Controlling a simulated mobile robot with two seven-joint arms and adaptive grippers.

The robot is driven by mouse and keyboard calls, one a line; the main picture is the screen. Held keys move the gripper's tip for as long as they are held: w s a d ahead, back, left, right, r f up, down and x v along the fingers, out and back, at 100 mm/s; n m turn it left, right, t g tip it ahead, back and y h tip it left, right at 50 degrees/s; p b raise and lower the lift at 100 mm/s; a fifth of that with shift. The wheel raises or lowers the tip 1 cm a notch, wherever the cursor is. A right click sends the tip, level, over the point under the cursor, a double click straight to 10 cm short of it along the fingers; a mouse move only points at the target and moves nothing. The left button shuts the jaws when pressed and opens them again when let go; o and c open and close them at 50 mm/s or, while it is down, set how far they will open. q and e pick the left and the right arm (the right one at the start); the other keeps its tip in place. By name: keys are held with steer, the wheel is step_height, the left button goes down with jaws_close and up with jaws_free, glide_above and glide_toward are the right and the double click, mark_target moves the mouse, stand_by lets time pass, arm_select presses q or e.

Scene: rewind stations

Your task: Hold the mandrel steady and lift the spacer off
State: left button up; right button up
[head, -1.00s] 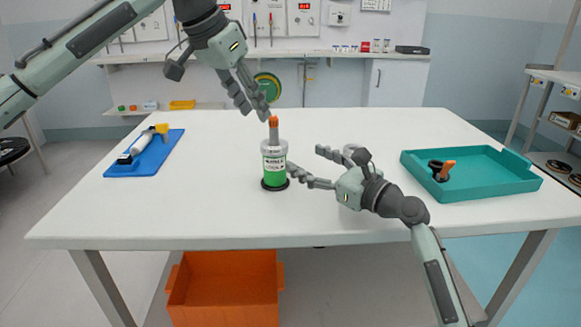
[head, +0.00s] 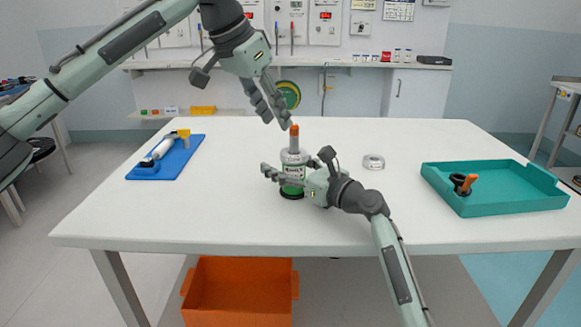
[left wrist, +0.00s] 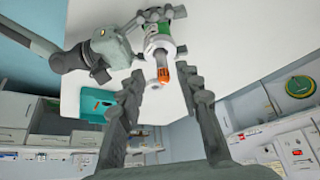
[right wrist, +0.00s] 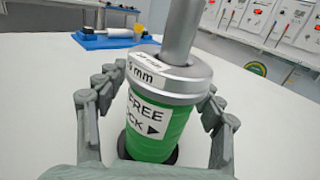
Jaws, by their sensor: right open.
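The mandrel (head: 294,137) stands upright on the table, a grey post with an orange tip on a black base. It carries a green labelled roll (right wrist: 155,135) with the silver spacer ring (right wrist: 170,80) on top, marked in mm. My right gripper (right wrist: 160,100) is open, its fingers on either side of the roll and spacer; firm contact cannot be told. In the head view it hides part of the roll. My left gripper (head: 277,120) is open and empty, pointing down just above and left of the orange tip, which also shows in the left wrist view (left wrist: 162,75).
A teal tray (head: 435,182) at right holds a black piece with an orange tip (head: 470,180). A loose silver ring (head: 373,162) lies right of the mandrel. A blue mat (head: 185,165) with a yellow-handled tool is at left. An orange bin (head: 240,295) sits under the table.

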jaws_close()
stand_by(0.5)
